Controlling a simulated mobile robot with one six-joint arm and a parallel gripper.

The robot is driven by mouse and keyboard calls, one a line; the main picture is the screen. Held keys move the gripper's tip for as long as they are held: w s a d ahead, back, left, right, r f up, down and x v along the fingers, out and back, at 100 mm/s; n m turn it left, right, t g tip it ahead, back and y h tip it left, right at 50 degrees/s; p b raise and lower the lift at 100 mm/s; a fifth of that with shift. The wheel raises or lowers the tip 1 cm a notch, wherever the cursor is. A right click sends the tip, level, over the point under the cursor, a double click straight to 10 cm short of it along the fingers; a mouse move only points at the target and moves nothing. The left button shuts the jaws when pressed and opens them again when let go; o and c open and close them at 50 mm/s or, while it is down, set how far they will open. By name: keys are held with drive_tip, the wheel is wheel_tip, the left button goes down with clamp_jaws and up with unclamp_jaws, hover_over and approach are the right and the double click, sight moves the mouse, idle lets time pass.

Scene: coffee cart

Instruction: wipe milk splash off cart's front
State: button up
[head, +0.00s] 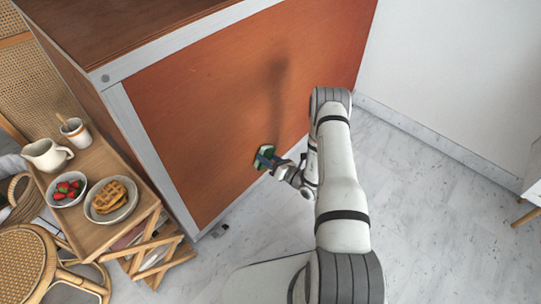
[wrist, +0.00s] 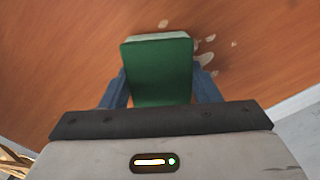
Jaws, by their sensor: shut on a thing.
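The cart's front (head: 215,100) is an orange-brown wood panel with a grey metal frame. It fills most of the wrist view (wrist: 70,60). My gripper (head: 270,160) is low in front of the panel's lower part. It is shut on a green sponge (wrist: 158,75) with a pale far layer; the blue fingers (wrist: 160,90) flank it. The sponge is against or very close to the panel; I cannot tell whether it touches. Pale milk splash spots (wrist: 210,55) show to the right of the sponge and just above it. The panel behind the sponge is hidden.
A wooden side table (head: 95,235) at the left holds a white jug (head: 46,154), a cup (head: 75,132), a bowl of strawberries (head: 66,189) and a plate of waffles (head: 110,200). A rattan stool (head: 25,262) stands beside it. The marble floor (head: 430,200) at right is clear.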

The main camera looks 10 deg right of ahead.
sight(273, 153)
drive_tip(key=shift+w+d, duration=0.1)
drive_tip(key=shift+w+d+f+b, duration=0.1)
drive_tip(key=shift+w+d+b, duration=0.7)
drive_tip(key=shift+d, duration=0.3)
drive_tip(key=shift+w+d+b, duration=0.55)
drive_tip(key=shift+w+d, duration=0.2)
drive_tip(key=shift+d, duration=0.3)
drive_tip(key=shift+w+d+b, duration=0.55)
drive_tip(key=shift+w+d, duration=0.15)
drive_tip(key=shift+d, duration=0.3)
drive_tip(key=shift+s+a+p, duration=0.2)
drive_tip(key=shift+s+a, duration=0.2)
drive_tip(key=shift+a, duration=0.25)
drive_tip(key=shift+s+a+p, duration=0.25)
drive_tip(key=shift+s+a, duration=0.1)
drive_tip(key=shift+a, duration=0.3)
drive_tip(key=shift+s+a+p, duration=0.2)
drive_tip(key=shift+s+a, duration=0.2)
drive_tip(key=shift+a, duration=0.25)
drive_tip(key=shift+s+a+p, duration=0.4)
drive_tip(key=shift+s+a, duration=0.7)
drive_tip(key=shift+a, duration=0.3)
drive_tip(key=shift+p+v, duration=0.35)
drive_tip(key=shift+v, duration=2.75)
drive_tip(key=shift+d, duration=0.15)
